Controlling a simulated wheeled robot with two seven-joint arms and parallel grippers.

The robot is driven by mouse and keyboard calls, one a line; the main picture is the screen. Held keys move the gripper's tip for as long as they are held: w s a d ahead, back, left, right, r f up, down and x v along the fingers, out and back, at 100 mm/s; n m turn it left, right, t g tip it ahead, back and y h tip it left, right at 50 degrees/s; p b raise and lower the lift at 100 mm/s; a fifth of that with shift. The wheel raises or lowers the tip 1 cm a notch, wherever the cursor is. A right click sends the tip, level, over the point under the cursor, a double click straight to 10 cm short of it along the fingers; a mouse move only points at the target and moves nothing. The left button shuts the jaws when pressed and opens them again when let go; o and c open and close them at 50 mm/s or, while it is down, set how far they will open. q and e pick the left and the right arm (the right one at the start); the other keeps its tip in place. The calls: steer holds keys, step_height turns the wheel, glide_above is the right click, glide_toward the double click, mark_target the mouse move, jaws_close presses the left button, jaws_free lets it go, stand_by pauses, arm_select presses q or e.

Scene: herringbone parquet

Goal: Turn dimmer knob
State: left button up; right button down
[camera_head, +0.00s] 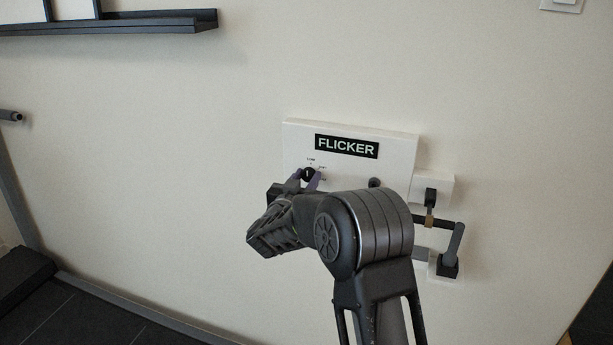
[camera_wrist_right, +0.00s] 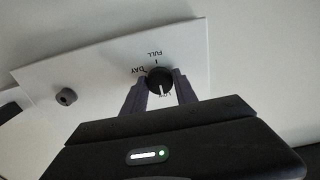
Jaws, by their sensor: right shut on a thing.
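A white wall panel labelled FLICKER (camera_head: 400,150) carries a black round dimmer knob (camera_head: 308,173) on its left part, with small printed marks around it. In the right wrist view the knob (camera_wrist_right: 159,80) has a white pointer line and stands between marks that read FULL, DAY and a partly hidden LOW. My right gripper (camera_head: 310,176) is shut on the knob, with its purple-grey fingers on either side of it; they also show in the right wrist view (camera_wrist_right: 158,90). My left gripper is not in view.
A second small dark knob (camera_head: 375,182) sits on the panel's right part, close to my right arm. White boxes (camera_head: 447,185) with dark fittings and a bar stand right of the panel. A dark shelf (camera_head: 150,22) is at the upper left. The wall between is bare.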

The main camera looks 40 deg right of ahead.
steer(key=shift+f, duration=0.1)
steer(key=c, duration=1)
jaws_free()
steer(key=shift+o, duration=0.2)
steer(key=shift+s+a, duration=0.25)
steer(key=shift+a, duration=0.25)
steer(key=b+v, duration=0.2)
steer(key=v, duration=0.4)
steer(key=shift+s+a, duration=0.3)
